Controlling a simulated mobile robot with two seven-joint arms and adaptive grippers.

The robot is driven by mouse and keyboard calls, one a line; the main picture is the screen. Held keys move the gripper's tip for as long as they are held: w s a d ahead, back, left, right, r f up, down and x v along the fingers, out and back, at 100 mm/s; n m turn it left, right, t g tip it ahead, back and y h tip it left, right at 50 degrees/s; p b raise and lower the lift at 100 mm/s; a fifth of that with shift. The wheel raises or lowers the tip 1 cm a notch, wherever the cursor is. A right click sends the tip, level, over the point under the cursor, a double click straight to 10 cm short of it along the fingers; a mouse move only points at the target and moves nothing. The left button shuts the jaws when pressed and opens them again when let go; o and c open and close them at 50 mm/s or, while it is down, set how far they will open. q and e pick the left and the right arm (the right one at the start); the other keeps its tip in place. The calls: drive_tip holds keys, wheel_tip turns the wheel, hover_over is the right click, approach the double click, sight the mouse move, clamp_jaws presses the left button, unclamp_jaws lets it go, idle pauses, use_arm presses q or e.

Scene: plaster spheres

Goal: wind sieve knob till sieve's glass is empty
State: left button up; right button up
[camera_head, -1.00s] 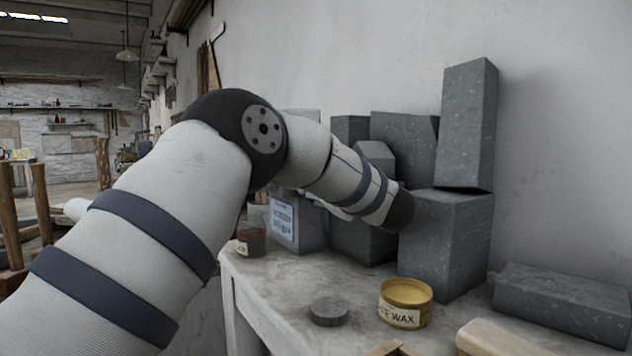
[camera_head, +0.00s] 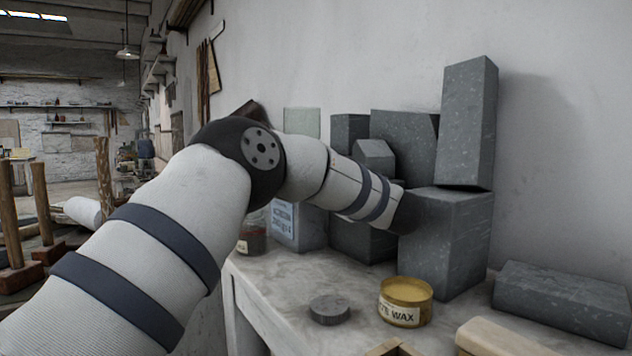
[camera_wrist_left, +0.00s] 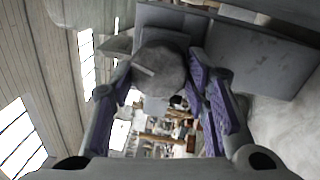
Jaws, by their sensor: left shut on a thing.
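In the left wrist view my left gripper (camera_wrist_left: 160,78) is shut on a grey, many-sided knob (camera_wrist_left: 158,66), with a purple-padded finger on either side. In the head view my left arm crosses in front, and its hand and the knob are hidden behind the forearm. A grey box with a pale blue label (camera_head: 284,220), perhaps the sieve's body, stands partly behind the arm. A pale greenish glass-like pane (camera_head: 302,122) shows above the forearm. I cannot tell what the glass holds. My right gripper is not in view.
Grey stone blocks (camera_head: 445,240) stand along the wall, one upright on another. A yellow wax tin (camera_head: 405,303) and a dark round disc (camera_head: 329,310) sit on the bench's front part. A jar (camera_head: 251,235) stands at the left edge. Bare bench top lies around the disc.

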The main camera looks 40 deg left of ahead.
use_arm(q)
drive_tip(key=shift+n, duration=1.6)
drive_tip(key=shift+g, duration=0.3)
drive_tip(key=o, duration=1.1)
drive_tip(key=shift+o, duration=0.2)
drive_tip(key=v, duration=0.7)
drive_tip(key=shift+d, duration=0.25)
